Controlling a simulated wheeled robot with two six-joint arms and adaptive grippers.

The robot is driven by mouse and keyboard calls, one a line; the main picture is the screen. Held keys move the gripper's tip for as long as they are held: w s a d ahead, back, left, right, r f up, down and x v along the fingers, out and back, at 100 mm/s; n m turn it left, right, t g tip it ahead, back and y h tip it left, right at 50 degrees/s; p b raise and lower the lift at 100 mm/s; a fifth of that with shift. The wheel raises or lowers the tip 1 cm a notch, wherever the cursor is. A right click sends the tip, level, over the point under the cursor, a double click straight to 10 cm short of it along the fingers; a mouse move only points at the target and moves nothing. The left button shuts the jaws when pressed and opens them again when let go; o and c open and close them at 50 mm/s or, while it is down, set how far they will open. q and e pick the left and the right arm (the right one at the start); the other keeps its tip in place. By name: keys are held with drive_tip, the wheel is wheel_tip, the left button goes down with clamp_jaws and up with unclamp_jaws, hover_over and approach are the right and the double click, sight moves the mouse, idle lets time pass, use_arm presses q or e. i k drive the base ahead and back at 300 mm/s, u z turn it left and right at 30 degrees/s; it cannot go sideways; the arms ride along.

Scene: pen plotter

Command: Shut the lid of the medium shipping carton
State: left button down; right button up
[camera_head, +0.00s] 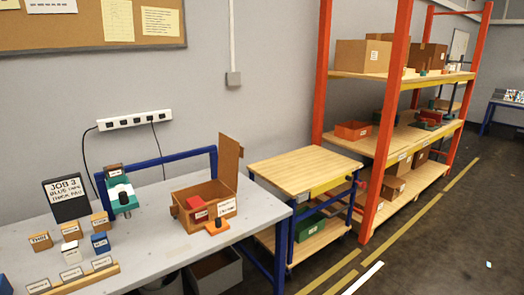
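A brown carton (185,213) stands open on the grey workbench (150,254). Its lid (230,160) stands upright on the carton's right side. A red block with a white label (197,208) shows in the carton's opening. A white label (227,207) is on or just in front of the carton's near right side; its text is too small to read. An orange piece with a black knob (216,225) sits at the carton's front and hides part of it. Neither of my grippers is in view.
A wooden-topped cart (303,171) stands right of the bench, before an orange shelf rack (388,120). Open floor lies at the lower right.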

sight(230, 151)
drive_tip(key=z, duration=0.7)
drive_tip(key=i, duration=0.65)
drive_tip(key=z, duration=0.7)
drive_tip(key=i, duration=1)
drive_tip(key=u, duration=0.9)
drive_tip(key=i, duration=0.55)
drive_tip(key=u, duration=0.6)
